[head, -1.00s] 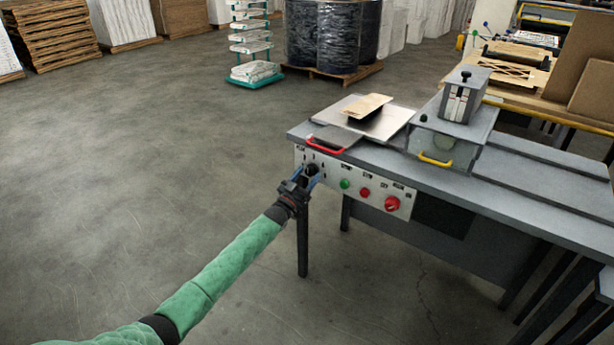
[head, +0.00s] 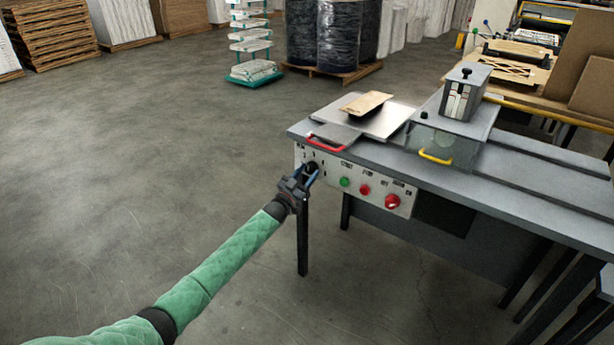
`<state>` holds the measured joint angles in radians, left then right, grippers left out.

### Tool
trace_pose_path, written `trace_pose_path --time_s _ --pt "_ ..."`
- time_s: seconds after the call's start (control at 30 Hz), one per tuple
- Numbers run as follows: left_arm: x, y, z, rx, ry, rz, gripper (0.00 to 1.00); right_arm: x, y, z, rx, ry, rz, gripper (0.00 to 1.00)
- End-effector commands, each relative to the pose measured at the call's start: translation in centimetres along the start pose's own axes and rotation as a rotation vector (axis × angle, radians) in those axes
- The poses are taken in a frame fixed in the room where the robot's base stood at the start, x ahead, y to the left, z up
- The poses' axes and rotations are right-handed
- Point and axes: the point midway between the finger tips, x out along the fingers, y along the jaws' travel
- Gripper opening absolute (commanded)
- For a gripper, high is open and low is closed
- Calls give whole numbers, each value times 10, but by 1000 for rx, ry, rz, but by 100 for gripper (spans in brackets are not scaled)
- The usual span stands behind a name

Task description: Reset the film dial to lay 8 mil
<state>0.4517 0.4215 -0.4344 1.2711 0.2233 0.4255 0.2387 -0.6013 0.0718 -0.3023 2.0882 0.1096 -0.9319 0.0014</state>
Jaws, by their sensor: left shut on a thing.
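The film dial (head: 312,167) is a small black knob at the left end of the white control panel (head: 328,180) on the front of the machine table. My left gripper (head: 310,174) reaches up to it from the lower left, its blue fingers shut on the dial. The fingers partly cover the dial, and its marks are too small to read. My green-sleeved left arm comes in from the bottom left. My right gripper is not in view.
A green button (head: 344,182), a red button (head: 365,189) and a larger red knob (head: 392,201) sit to the right on the panel. A red handle (head: 326,148) juts out just above. The floor (head: 150,170) to the left is clear.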

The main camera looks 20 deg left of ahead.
Motion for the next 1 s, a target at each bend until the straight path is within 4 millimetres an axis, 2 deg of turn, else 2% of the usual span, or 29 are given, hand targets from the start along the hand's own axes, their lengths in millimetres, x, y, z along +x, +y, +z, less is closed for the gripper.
trace_pose_path --time_s 0.03,0.2,0.4,0.6,1.0 --pt "-1 -1 2 27 1 12 20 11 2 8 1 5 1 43" --pt "-1 -2 2 153 0 64 20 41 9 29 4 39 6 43" --pt "-1 -3 1 322 0 134 20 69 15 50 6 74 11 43" --pt "0 -5 0 476 0 198 20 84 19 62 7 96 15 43" --pt "0 -6 -1 672 -1 279 20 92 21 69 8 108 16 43"
